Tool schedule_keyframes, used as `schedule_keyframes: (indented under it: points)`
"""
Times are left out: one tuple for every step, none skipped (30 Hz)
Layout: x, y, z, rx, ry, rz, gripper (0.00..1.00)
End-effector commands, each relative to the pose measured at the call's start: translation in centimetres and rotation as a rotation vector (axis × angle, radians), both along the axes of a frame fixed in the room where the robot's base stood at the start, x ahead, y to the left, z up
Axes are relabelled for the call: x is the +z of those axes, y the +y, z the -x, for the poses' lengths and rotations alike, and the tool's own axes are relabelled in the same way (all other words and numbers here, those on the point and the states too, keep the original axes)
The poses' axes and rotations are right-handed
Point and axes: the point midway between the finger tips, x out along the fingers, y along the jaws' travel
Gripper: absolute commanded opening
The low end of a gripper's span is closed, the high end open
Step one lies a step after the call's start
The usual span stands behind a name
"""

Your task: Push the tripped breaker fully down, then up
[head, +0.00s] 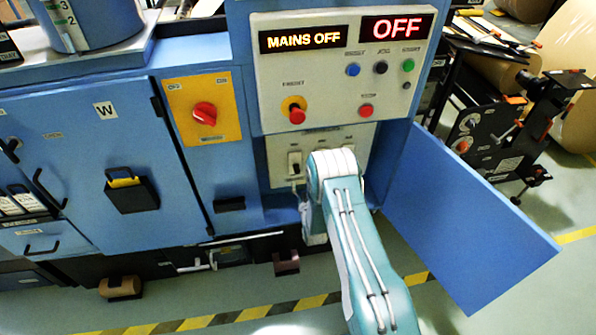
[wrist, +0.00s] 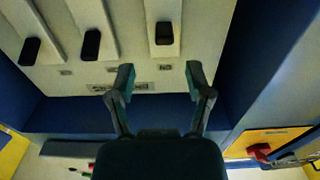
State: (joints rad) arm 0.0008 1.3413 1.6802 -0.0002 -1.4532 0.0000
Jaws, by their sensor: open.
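Three breakers with black handles show in the wrist view, which looks upside down against the head view. The right one (wrist: 164,33) has its handle a little nearer the picture top than the middle one (wrist: 91,45) and the left one (wrist: 30,50). That small offset suggests it is the tripped one. My gripper (wrist: 160,78) is open and empty, its two fingers spread below that right handle, apart from it in the picture.
An open blue door (head: 465,220) stands right of the breaker recess. The control panel (head: 340,72) above reads MAINS OFF and OFF. A red rotary switch (head: 204,113) on an orange plate is to the left. Recess side walls flank the breakers.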

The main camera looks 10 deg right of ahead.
Motion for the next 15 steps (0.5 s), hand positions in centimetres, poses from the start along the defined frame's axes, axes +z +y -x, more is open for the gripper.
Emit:
schedule_keyframes:
  points:
    - [0.0,0.1,-1.0,0.001,-0.002,0.0,0.66]
    - [0.0,0.1,-1.5,0.001,-0.003,0.0,0.66]
    - [0.0,0.1,-2.2,0.001,-0.001,0.0,0.66]
    - [0.0,0.1,-2.7,0.001,-0.002,0.001,0.66]
    - [0.0,0.1,-3.3,0.001,-0.002,0.001,0.66]
    - [0.0,0.1,-3.9,0.001,-0.002,0.0,0.66]
    - [0.0,0.1,-4.4,0.001,-0.001,0.0,0.66]
    - [0.0,0.1,-4.8,0.001,-0.001,0.0,0.66]
    - [-0.1,0.1,-5.3,0.001,0.001,0.0,0.66]
    - [0.0,0.1,-5.6,0.001,0.0,0.0,0.66]
    - [0.0,0.0,-5.9,0.001,0.0,0.0,0.66]
    - [0.0,0.0,-6.2,0.001,0.0,-0.001,0.66]
    - [0.0,0.0,-6.5,0.0,0.0,-0.001,0.66]
    - [0.0,0.0,-6.6,0.0,0.0,-0.001,0.66]
    - [0.0,-0.1,-6.8,0.0,0.001,-0.001,0.66]
